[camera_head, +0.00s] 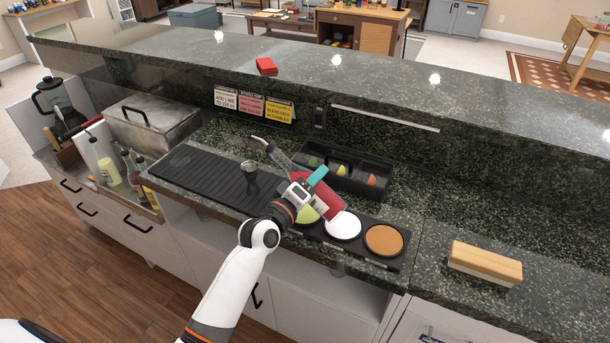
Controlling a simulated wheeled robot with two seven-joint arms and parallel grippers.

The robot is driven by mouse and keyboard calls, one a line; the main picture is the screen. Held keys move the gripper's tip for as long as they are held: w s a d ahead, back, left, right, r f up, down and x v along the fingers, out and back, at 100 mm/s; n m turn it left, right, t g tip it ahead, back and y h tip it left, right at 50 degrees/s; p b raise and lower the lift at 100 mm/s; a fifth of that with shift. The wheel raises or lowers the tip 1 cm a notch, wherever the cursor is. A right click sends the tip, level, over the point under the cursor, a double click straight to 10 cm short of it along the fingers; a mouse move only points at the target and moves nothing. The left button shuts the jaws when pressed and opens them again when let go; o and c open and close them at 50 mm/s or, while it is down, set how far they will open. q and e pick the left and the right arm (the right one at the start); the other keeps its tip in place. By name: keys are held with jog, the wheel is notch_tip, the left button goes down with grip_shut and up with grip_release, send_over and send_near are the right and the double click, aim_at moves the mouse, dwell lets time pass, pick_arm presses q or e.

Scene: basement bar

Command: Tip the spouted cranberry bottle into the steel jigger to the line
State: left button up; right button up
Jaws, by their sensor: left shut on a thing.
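The cranberry bottle (328,205), clear with red liquid in its lower body, is tilted, its neck toward the upper left. Its metal spout (258,143) shows above and slightly right of the steel jigger in the picture. My left gripper (312,186) is shut on the bottle's body and partly hides it. The steel jigger (250,175) stands upright on the black ribbed bar mat (203,177). No stream of liquid shows between spout and jigger, and the level inside the jigger is too small to tell. My right gripper is out of view.
A black caddy (343,178) with garnishes stands behind the bottle. A black tray (399,262) with green, white and orange rounds lies in front. A wooden-topped block (485,262) sits right. Several bottles and a steel box (150,128) are left. The right counter is mostly clear.

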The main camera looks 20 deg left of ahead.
pick_arm(q)
jog(key=shift+a+r, duration=0.15)
jog(key=shift+r, duration=0.05)
jog(key=shift+d+f+n+p, duration=0.15)
jog(key=shift+d+n+p, duration=0.1)
jog(key=shift+n+p, duration=0.15)
jog(key=shift+s+d+f+n, duration=0.1)
jog(key=shift+d+f+n, duration=0.1)
jog(key=shift+f+n, duration=0.3)
jog(key=shift+s+d+f+n, duration=0.1)
jog(key=shift+d+f+n, duration=0.1)
jog(key=shift+f+n, duration=0.3)
jog(key=shift+d+n, duration=0.1)
jog(key=shift+n, duration=0.3)
jog(key=shift+r+n+p, duration=0.3)
jog(key=shift+r+p, duration=0.5)
jog(key=shift+p, duration=0.2)
jog(key=shift+r+p, duration=0.35)
jog(key=shift+p, duration=0.2)
dwell(0.8)
